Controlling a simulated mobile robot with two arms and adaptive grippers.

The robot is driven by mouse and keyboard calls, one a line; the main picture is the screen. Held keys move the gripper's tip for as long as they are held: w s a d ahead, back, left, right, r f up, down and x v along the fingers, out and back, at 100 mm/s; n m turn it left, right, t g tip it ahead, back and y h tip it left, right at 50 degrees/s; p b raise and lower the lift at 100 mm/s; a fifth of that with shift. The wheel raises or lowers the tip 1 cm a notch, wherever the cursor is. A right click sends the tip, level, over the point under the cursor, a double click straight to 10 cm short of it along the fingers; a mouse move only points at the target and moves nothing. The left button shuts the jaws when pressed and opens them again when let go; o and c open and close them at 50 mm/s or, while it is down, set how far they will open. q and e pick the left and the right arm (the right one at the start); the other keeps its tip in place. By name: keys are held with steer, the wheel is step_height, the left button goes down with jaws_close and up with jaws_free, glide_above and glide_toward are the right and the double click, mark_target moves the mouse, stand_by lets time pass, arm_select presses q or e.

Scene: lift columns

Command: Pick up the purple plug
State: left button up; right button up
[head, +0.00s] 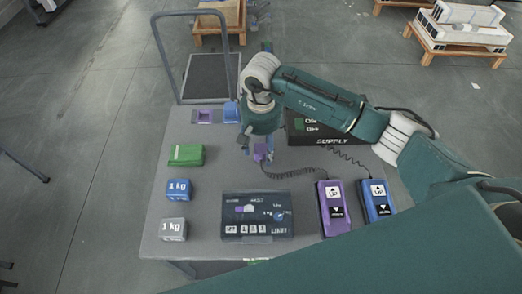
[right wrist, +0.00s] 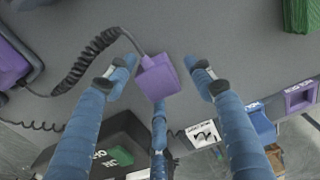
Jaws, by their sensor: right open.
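The purple plug (head: 260,152) sits on the grey table under my right gripper (head: 257,145), with a coiled black cable running from it to the purple pendant (head: 333,208). In the right wrist view the plug (right wrist: 157,77) shows between the spread blue fingers of my right gripper (right wrist: 160,84). The fingers are open, with gaps visible on both sides of the plug. How far the fingertips are above the table is hard to tell. My left gripper is not in view.
A purple socket (head: 204,116) and a blue socket (head: 231,112) are at the table's far edge. A black supply box (head: 310,130) stands right of the gripper. A blue pendant (head: 377,203), a dark panel (head: 257,218), a green block (head: 186,155) and weights (head: 178,190) surround it.

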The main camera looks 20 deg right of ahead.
mark_target(261, 146)
steer(key=shift+c, duration=0.8)
steer(key=c, duration=0.9)
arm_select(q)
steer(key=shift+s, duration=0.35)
arm_select(e)
steer(key=shift+o, duration=0.2)
steer(key=shift+r, duration=0.1)
steer(key=shift+r, duration=0.5)
steer(key=shift+o, duration=0.2)
step_height(261, 146, up, 17)
steer(key=b, duration=0.3)
steer(key=shift+r, duration=0.2)
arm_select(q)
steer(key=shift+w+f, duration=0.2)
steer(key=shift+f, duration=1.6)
arm_select(e)
steer(key=shift+r, duration=0.75)
arm_select(q)
steer(key=shift+b, duration=0.3)
